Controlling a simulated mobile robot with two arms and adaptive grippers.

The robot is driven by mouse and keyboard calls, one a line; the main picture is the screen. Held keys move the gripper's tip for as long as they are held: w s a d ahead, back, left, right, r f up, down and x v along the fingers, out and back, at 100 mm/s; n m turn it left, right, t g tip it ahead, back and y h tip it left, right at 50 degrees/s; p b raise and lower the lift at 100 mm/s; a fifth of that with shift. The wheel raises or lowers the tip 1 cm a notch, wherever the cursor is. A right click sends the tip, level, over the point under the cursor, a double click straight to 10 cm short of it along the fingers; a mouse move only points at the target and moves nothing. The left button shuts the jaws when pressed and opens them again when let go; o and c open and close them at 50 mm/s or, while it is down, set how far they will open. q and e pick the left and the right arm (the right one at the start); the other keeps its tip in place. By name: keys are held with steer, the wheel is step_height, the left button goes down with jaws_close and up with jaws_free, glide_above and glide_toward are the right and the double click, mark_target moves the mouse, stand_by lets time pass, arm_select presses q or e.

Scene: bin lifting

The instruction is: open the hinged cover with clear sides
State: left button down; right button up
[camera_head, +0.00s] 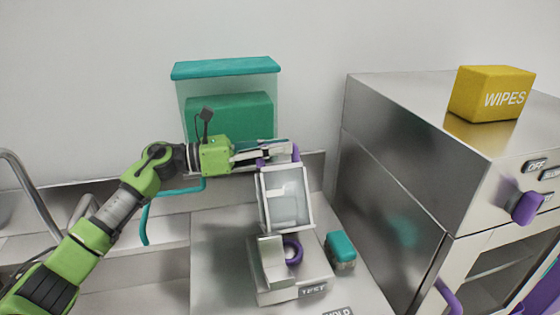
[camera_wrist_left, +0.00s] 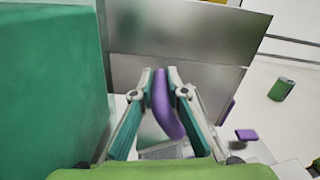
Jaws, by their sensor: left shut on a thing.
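The hinged cover (camera_head: 287,200) has clear panels in a pale frame and stands raised and tilted above its base (camera_head: 302,284), which is marked TEST. A purple ring-shaped part (camera_head: 292,250) shows on the base below it. My left gripper (camera_head: 288,152) is at the cover's top edge, shut on the purple handle (camera_head: 296,153). In the left wrist view, the purple handle (camera_wrist_left: 163,105) sits between the two fingers of the left gripper (camera_wrist_left: 161,78). The fingers hide part of the handle. My right gripper is in neither view.
A teal-lidded clear bin (camera_head: 228,68) stands behind my left arm, close to it. A steel cabinet (camera_head: 390,180) with a yellow WIPES box (camera_head: 490,93) on top stands at right. A small teal-topped item (camera_head: 341,249) lies right of the base.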

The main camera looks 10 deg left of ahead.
arm_select(q)
steer(key=shift+w, duration=0.15)
steer(key=c, duration=2)
jaws_free()
steer(key=shift+f, duration=0.1)
steer(key=shift+a, duration=0.15)
steer(key=v, duration=1.1)
steer(key=shift+s+a, duration=0.2)
steer(key=shift+a, duration=0.15)
steer(key=shift+f, duration=0.1)
